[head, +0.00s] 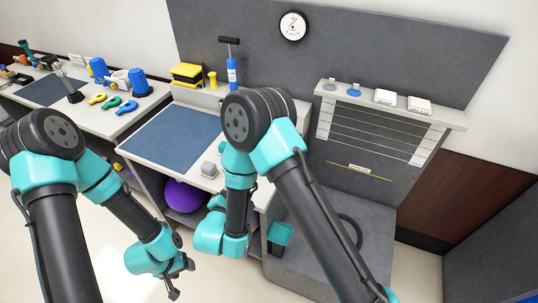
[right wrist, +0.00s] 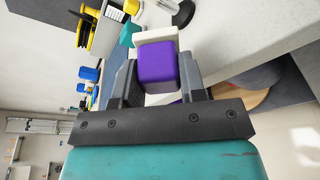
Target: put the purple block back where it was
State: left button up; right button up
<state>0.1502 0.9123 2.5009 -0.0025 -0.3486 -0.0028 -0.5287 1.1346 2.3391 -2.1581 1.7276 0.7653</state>
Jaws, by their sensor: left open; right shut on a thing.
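The purple block (right wrist: 157,65) shows in the right wrist view, between the two fingers of my right gripper (right wrist: 156,74). The right gripper is shut on it. I do not make out the block in the head view, where my right arm hides its own fingers. A pale thing (right wrist: 156,37) lies just beyond the block in the right wrist view; I cannot tell whether they touch. My left gripper (head: 181,277) is open and empty, low over the floor in front of the bench.
A purple ball (head: 184,196) sits beneath. A wall shelf (head: 390,111) is at right.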

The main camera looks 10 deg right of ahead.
jog(key=shift+d, duration=0.1)
jog(key=w+d+r+m+g, duration=0.2)
jog(key=d+r+m+g, duration=0.15)
jog(key=d, duration=0.95)
jog(key=w+d+r+m+g, duration=0.15)
jog(key=d+m+g, duration=0.35)
jog(key=d, duration=0.8)
jog(key=w+d+r+m+g, duration=0.2)
jog(key=d+r+m+g, duration=0.25)
jog(key=d, duration=0.85)
jog(key=s+d+r+m+y, duration=0.1)
jog(key=s+d+r+m, duration=0.2)
jog(key=d+r+m, duration=0.2)
jog(key=s+d+r+m+y, duration=0.2)
jog(key=d+r+m, duration=0.3)
jog(key=d, duration=0.7)
jog(key=s+d+r+m+y, duration=0.1)
jog(key=s+d+r+m, duration=0.3)
jog(key=d+r, duration=0.4)
jog(key=shift+d+m+t+y, duration=0.3)
jog(key=shift+d+m, duration=0.45)
jog(key=shift+m, duration=0.15)
jog(key=shift+d, duration=0.1)
